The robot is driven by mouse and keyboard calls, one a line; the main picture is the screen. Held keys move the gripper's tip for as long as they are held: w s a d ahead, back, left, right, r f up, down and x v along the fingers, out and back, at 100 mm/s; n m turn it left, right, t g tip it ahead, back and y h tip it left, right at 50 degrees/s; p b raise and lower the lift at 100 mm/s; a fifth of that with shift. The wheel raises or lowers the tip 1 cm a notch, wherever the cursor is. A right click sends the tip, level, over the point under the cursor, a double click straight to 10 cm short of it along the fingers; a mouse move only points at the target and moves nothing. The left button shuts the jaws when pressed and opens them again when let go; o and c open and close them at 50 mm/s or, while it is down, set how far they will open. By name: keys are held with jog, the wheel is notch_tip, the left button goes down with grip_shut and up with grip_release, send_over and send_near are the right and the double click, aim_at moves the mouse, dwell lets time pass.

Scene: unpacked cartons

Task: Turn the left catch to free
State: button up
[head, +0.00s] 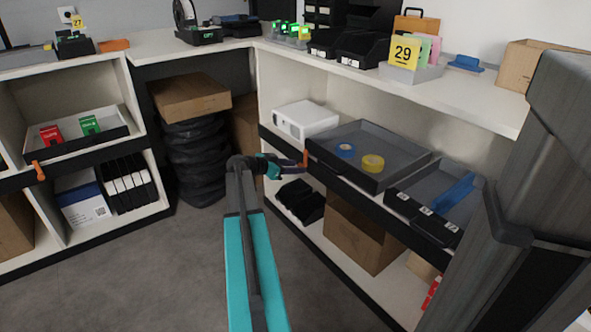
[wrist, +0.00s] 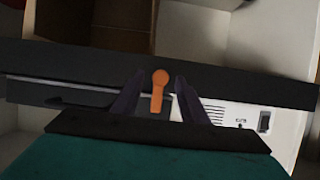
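An orange catch (head: 305,158) sits on the dark front rail of the right-hand shelf, at the left end of a grey tray. It also shows in the wrist view (wrist: 157,95), with its round end on the rail and its lever lying across the rail's edge towards the white device. My gripper (head: 297,163) is at this catch; in the wrist view its two dark fingers (wrist: 159,78) stand apart, one on each side of the lever, with gaps visible. Another orange catch (head: 39,171) is on the rail of the left-hand shelf, well away from my gripper.
The grey tray (head: 395,178) holds blue and yellow tape rolls. A white device (head: 303,121) stands on the shelf left of it. Black bins (head: 300,199) and a carton (head: 362,236) are below the rail. The floor (head: 150,260) at left is clear.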

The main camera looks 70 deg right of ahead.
jog(key=shift+s+d+f, duration=0.15)
jog(key=shift+d, duration=0.15)
grip_shut()
dwell(0.4)
jog(key=n+g+p, duration=0.2)
jog(key=n+p, duration=0.2)
jog(key=n+g+p, duration=0.3)
jog(key=n+p, duration=0.2)
jog(key=f+n+g+y+p, duration=0.1)
jog(key=n+g+p, duration=0.1)
jog(key=n+p, duration=0.2)
jog(key=shift+w+d+g+p, duration=0.2)
jog(key=shift+w+g+p, duration=0.15)
jog(key=shift+g, duration=0.05)
jog(key=shift+n, duration=0.3)
dwell(0.4)
